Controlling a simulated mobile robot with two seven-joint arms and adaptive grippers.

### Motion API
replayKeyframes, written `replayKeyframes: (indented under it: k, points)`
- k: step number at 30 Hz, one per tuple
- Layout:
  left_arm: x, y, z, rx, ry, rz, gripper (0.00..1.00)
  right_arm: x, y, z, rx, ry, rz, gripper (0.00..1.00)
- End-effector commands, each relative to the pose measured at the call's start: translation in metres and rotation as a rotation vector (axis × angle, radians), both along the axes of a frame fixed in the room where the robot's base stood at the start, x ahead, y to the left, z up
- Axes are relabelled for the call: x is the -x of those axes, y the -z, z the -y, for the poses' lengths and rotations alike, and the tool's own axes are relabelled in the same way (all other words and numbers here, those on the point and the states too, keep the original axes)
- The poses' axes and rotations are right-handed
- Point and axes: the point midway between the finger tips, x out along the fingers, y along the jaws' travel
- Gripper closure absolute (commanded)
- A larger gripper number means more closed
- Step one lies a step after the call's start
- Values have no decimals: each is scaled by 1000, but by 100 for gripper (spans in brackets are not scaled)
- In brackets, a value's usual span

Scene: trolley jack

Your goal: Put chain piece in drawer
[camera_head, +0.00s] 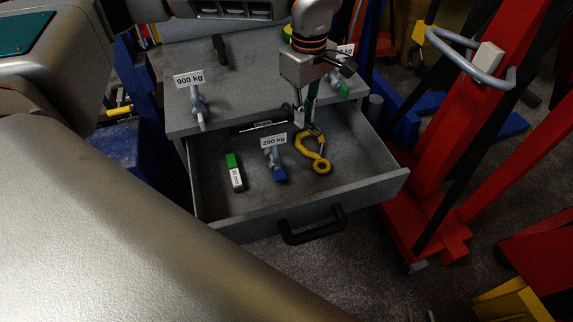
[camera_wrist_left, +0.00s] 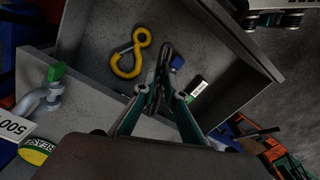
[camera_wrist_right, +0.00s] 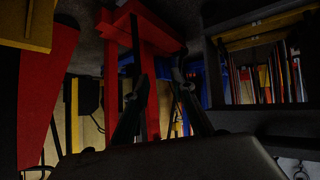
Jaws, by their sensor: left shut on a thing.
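The drawer (camera_head: 345,205) is pulled open below the grey cabinet top (camera_head: 235,75); it also shows in the left wrist view (camera_wrist_left: 95,40). My left gripper (camera_head: 306,118), seen also in the left wrist view (camera_wrist_left: 157,100), is over the back right of the drawer. It is shut on the dark chain piece (camera_wrist_left: 162,75), which sticks out past the fingertips. In the head view the chain piece is small and dark beside the yellow hook; I cannot tell if it touches the drawer floor. My right gripper (camera_wrist_right: 160,80) is open and empty, away from the drawer, and shows only in the right wrist view.
The drawer holds a yellow hook (camera_head: 316,160), a blue-pinned shackle (camera_head: 279,174) labelled 250 kg, a green-and-white item (camera_head: 234,172) and a black bar. A shackle (camera_head: 198,105) labelled 900 kg stands on the cabinet top. A red frame (camera_head: 440,190) stands right of the drawer.

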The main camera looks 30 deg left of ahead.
Motion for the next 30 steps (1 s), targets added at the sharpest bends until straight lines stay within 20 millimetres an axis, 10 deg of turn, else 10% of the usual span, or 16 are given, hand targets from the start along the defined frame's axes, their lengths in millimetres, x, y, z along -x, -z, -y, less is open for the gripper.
replayKeyframes:
  k: [18,30]
  points:
    - [1,136,0,1,3,-4,100,-2,11,2,13,-2,2,75]
    - [1,171,1,0,3,-3,100,-7,7,4,15,-2,16,75]
